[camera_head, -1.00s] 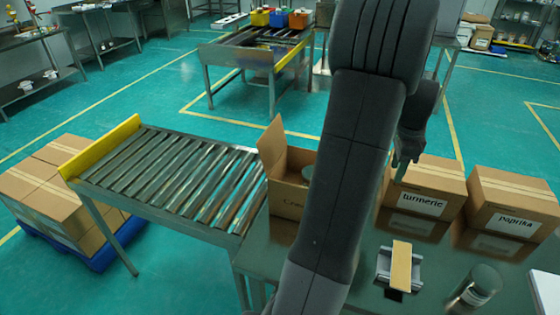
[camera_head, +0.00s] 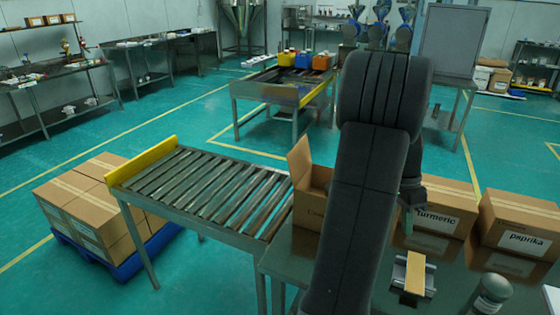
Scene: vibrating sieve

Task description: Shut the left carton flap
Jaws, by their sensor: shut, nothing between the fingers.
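The open carton (camera_head: 309,211) stands on the dark table, partly hidden behind my arm. Its left flap (camera_head: 299,160) stands up, tilted a little to the left. The carton's right side and other flaps are hidden by my arm. My gripper (camera_head: 407,214) points down to the right of my arm, in front of the turmeric carton. It is shut with nothing in it and is apart from the left flap, with my arm between them in the picture.
A roller conveyor (camera_head: 205,190) adjoins the table on the left. The closed turmeric carton (camera_head: 441,205) and paprika carton (camera_head: 520,222) stand at right. A metal holder with a tan block (camera_head: 415,274) and a jar (camera_head: 490,293) are at the front right.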

